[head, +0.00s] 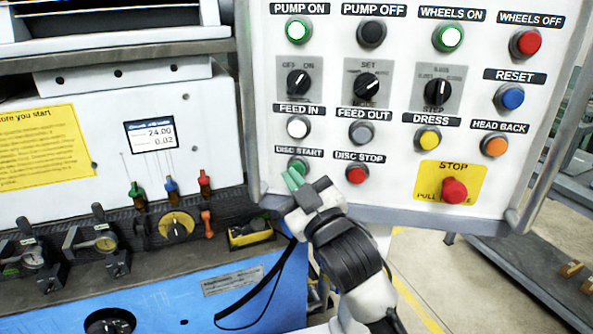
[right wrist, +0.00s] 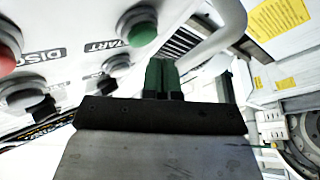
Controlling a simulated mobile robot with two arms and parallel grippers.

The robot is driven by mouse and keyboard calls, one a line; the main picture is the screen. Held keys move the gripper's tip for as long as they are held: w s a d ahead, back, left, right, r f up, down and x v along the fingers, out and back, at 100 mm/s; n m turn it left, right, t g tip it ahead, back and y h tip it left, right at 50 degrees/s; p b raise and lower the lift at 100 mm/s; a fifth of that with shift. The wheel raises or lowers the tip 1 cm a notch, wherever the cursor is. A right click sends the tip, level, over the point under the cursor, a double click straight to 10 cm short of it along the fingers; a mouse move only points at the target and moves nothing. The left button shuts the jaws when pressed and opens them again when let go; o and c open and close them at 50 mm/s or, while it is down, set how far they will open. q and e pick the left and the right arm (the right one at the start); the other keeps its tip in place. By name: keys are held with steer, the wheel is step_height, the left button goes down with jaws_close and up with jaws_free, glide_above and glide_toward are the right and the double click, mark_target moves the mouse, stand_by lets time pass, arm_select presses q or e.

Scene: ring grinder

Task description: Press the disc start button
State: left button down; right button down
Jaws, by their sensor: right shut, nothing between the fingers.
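The disc start button (head: 298,165) is a green push button in a metal ring, under the DISC START label at the lower left of the white control panel. It also shows in the right wrist view (right wrist: 143,33), just above and left of the fingertips. My right gripper (head: 293,179) is shut and empty, its green fingertips pointing up just below the button. In the right wrist view its fingers (right wrist: 161,75) look apart from the button; in the head view they overlap its lower edge. My left gripper is not in view.
The red disc stop button (head: 357,174) sits close to the right. The red STOP knob (head: 454,190) is farther right on yellow. A grey tubular rail (head: 250,110) runs along the panel's left edge. The machine with its small display (head: 155,136) stands to the left.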

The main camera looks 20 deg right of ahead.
steer(key=shift+w+d, duration=0.1)
steer(key=shift+w, duration=0.05)
steer(key=shift+w+d, duration=0.15)
steer(key=shift+w, duration=0.05)
steer(key=shift+w+d+p, duration=0.25)
steer(key=shift+w+p, duration=0.1)
steer(key=shift+w, duration=0.1)
stand_by(1.1)
steer(key=shift+s, duration=0.1)
steer(key=shift+s+a, duration=0.45)
steer(key=shift+s, duration=0.25)
steer(key=s+a, duration=0.1)
steer(key=s, duration=0.1)
steer(key=s+a+p, duration=0.1)
steer(key=s, duration=0.1)
steer(key=shift+s+a, duration=0.1)
steer(key=shift+a, duration=0.25)
